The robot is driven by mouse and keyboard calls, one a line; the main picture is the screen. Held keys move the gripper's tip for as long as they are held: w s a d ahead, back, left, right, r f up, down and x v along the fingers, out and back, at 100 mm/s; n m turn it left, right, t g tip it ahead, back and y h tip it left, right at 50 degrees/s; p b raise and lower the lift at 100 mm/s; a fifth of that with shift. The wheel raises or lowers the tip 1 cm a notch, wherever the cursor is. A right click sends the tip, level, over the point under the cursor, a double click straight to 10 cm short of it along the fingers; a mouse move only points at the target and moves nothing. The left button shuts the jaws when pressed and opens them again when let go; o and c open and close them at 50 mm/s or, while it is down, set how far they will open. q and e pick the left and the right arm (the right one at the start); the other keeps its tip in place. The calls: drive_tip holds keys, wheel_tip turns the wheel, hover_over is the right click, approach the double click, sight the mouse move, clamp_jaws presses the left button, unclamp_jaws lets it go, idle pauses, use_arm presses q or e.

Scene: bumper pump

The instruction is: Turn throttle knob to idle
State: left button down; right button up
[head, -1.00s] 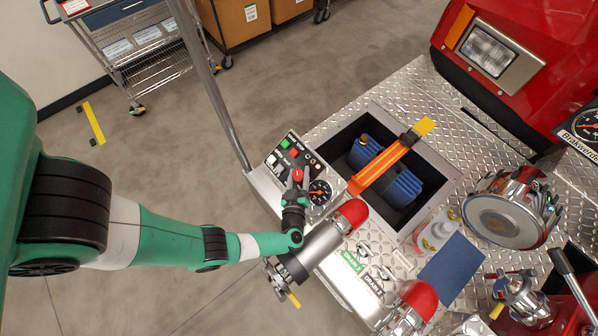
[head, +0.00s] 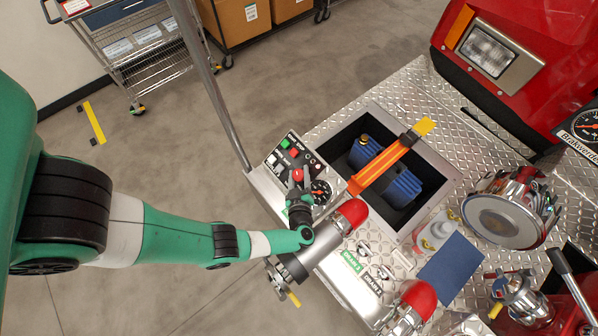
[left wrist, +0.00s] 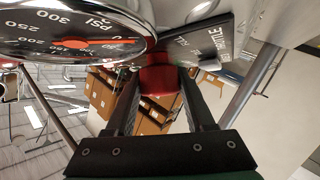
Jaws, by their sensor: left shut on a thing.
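The red throttle knob (head: 297,175) sits on the small control panel (head: 276,160) at the front left corner of the pump deck. In the left wrist view the knob (left wrist: 158,80) is between my two dark fingers, beside a black label reading THROTTLE with FULL on it. My left gripper (head: 299,184) is shut on the knob. The label's other end and the knob's pointer are hidden, so I cannot tell its setting. My right gripper is not in view.
A pressure gauge (head: 320,191) is close beside the knob, and it fills the upper left of the wrist view (left wrist: 75,35). A metal pole (head: 215,90) rises behind the panel. An open bin (head: 440,160) is to the right.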

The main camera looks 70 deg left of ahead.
sight(299, 175)
use_arm(q)
drive_tip(key=shift+r, duration=0.25)
drive_tip(key=c, duration=0.7)
unclamp_jaws()
drive_tip(key=shift+o, duration=0.8)
drive_tip(key=shift+f, duration=0.15)
wheel_tip(299, 175, up, 5)
drive_tip(key=p, duration=0.3)
drive_tip(key=shift+s+d+f, duration=0.1)
drive_tip(key=shift+d+f, duration=0.05)
drive_tip(key=shift+f, duration=0.05)
drive_tip(key=s+d+r+p, duration=0.6)
drive_tip(key=s+d+r, duration=0.2)
drive_tip(key=s+d, duration=0.1)
drive_tip(key=shift+d+r, duration=0.25)
drive_tip(key=shift+d, duration=0.4)
